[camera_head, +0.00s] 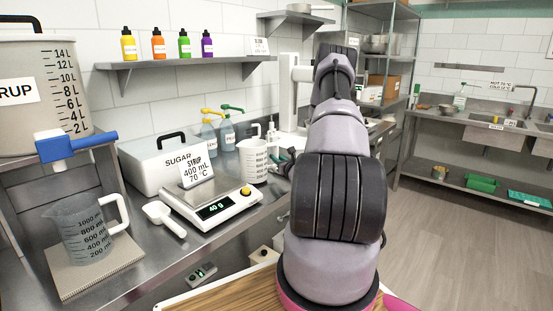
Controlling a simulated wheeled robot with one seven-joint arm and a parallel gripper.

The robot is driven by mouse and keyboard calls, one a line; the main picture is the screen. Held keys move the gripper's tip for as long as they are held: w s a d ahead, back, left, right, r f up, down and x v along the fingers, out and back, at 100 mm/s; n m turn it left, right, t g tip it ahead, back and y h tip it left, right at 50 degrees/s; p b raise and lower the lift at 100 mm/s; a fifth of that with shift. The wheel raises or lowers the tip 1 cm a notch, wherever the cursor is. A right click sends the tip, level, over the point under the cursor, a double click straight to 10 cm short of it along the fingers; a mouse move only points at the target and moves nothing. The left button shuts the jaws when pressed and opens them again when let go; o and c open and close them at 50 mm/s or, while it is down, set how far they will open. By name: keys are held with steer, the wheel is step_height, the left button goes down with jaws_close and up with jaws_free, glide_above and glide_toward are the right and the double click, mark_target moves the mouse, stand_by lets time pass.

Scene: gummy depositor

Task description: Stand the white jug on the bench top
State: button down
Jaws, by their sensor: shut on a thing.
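The white jug (253,161), with dark measuring marks, is upright over the steel bench top (226,231), behind the scale and right of the sugar box. I cannot tell whether its base touches the bench. My gripper (282,162) shows only in part as dark pieces at the jug's right side; my arm hides the rest. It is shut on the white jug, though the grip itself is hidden.
A scale (213,208) reading 40 g, a white scoop (164,218) and a clear jug (83,234) on a mat crowd the near bench. A sugar box (150,165) and pump bottles (227,134) stand behind. A shelf (185,62) hangs above.

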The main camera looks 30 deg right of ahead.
steer(key=shift+f, duration=0.55)
steer(key=c, duration=0.7)
jaws_free()
steer(key=s, duration=1)
steer(key=shift+s+a, duration=0.3)
steer(key=shift+s, duration=0.05)
